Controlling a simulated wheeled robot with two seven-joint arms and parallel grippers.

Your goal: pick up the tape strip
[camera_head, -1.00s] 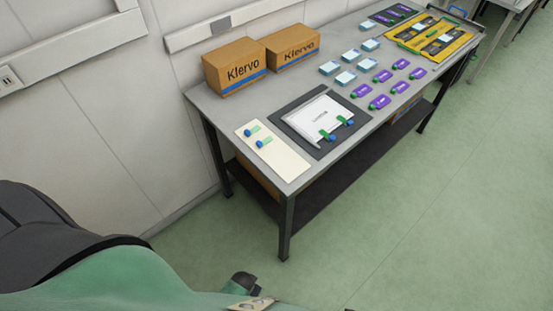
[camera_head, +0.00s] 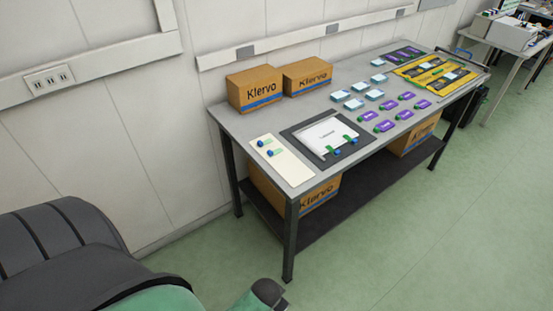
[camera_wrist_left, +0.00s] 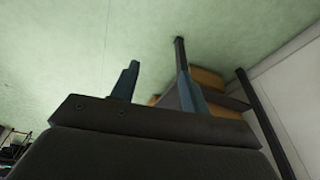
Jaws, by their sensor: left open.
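My right gripper is not in view.
The grey table (camera_head: 237,124) stands against the wall. Klervo boxes (camera_head: 254,90) stand at its back left. Green floor (camera_head: 400,240) in front is clear.

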